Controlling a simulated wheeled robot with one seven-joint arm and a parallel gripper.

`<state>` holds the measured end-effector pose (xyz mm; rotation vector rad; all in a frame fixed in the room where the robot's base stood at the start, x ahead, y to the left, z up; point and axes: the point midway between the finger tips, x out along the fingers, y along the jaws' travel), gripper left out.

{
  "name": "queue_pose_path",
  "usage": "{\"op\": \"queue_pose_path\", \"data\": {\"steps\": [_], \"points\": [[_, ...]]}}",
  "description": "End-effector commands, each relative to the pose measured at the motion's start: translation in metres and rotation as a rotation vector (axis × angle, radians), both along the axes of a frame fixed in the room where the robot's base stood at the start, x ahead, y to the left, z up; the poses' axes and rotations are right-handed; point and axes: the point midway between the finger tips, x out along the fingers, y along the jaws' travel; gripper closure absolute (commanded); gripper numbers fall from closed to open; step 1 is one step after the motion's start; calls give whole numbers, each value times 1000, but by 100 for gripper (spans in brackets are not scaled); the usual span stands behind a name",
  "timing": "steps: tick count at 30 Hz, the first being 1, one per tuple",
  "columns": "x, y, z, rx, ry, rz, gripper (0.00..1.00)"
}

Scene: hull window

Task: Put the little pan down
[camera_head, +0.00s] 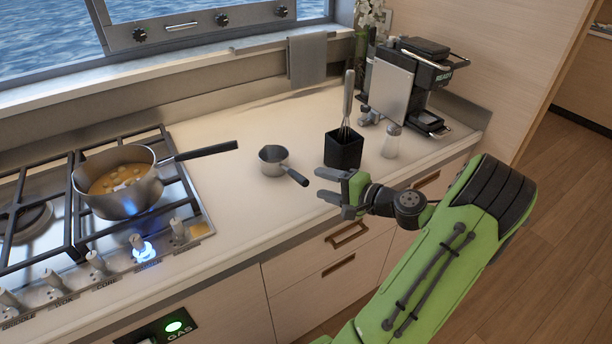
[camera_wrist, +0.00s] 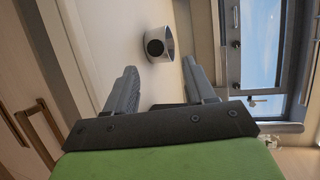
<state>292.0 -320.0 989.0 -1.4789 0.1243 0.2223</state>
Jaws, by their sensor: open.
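The little pan (camera_head: 272,162), a small metal saucepan with a dark handle, stands upright on the counter (camera_head: 225,205) to the right of the stove. Its handle points right and toward the counter's front edge. My gripper (camera_head: 326,185) is open and empty, just right of the handle's end, with a small gap between them. In the wrist view a round metal body with a dark opening, which looks like the little pan (camera_wrist: 160,43), lies beyond my open fingertips (camera_wrist: 160,68). I cannot make out its handle there.
A larger pan (camera_head: 120,190) with food sits on the stove, its handle reaching over the counter; a blue flame glow shows by the knobs. A black utensil holder (camera_head: 343,150) with a whisk, a shaker (camera_head: 391,141) and a coffee machine (camera_head: 405,85) stand at the right.

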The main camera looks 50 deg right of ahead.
Motion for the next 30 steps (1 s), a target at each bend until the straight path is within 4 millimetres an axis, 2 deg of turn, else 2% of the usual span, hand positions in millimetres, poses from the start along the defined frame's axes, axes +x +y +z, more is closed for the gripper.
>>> {"op": "queue_pose_path", "data": {"steps": [1,5,9,11,14,17,18,20,22,24,27,30], "points": [[-9,-1,3,0,0,-2,46],[-22,-2,5,0,0,0,46],[-23,-1,5,-1,1,3,46],[-18,6,5,-16,20,29,46],[7,41,6,-95,122,156,46],[32,101,6,-249,286,359,46],[36,125,6,-320,351,439,46],[39,161,9,-439,442,553,46],[34,202,15,-593,536,675,46],[20,238,26,-758,610,777,46],[-11,281,46,-990,667,880,46],[-50,308,66,-1185,666,936,46]]}}
